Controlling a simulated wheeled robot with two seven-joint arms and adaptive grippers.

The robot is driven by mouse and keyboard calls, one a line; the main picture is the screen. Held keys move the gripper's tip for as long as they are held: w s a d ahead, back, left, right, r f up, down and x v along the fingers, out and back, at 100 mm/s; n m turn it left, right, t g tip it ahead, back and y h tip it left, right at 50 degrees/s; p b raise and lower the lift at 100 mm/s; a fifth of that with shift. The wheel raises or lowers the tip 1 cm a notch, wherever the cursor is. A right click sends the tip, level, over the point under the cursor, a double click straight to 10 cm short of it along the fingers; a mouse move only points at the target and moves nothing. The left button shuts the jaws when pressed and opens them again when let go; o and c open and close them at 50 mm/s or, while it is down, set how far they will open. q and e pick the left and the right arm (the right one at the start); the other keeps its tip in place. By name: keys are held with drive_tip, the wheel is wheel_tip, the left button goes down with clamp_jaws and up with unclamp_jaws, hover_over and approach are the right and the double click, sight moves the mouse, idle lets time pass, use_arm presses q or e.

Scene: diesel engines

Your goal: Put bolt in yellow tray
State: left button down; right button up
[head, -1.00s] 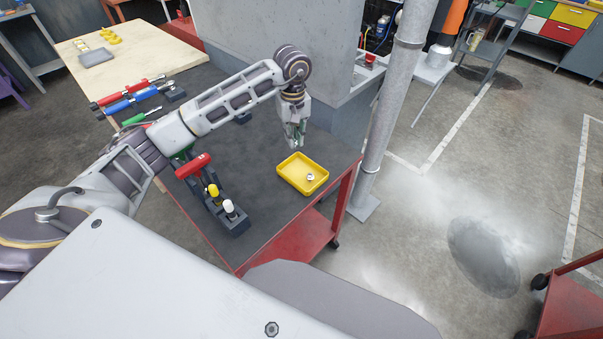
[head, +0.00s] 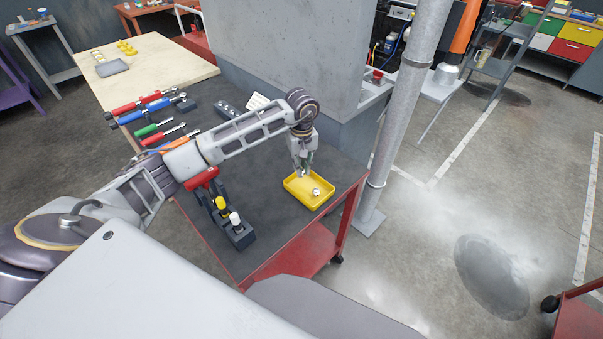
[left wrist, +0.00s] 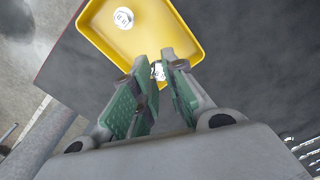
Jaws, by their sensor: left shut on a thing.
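The yellow tray (head: 306,195) lies on the dark top of the red cart, near its right edge. One silver bolt (head: 316,192) sits inside the tray; it also shows in the left wrist view (left wrist: 123,17). My left gripper (head: 303,172) is over the far left part of the tray, pointing down. Its green-padded fingers (left wrist: 158,78) are shut on a second small silver bolt (left wrist: 158,70), mostly hidden between the fingertips. Whether this held bolt touches the tray is not clear. My right gripper is not in view.
A dark holder (head: 238,235) with red, yellow and white-topped items stands left of the tray. Several coloured tools (head: 150,110) lie at the cart's far left. A grey pole (head: 385,150) rises just right of the cart. The cart top in front of the tray is clear.

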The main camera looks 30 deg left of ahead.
use_arm(q)
drive_tip(key=shift+f, duration=0.1)
drive_tip(key=shift+f+p, duration=0.3)
drive_tip(key=shift+f, duration=1.45)
drive_tip(key=shift+f, duration=0.1)
drive_tip(key=c, duration=1.5)
unclamp_jaws()
drive_tip(key=shift+o, duration=0.2)
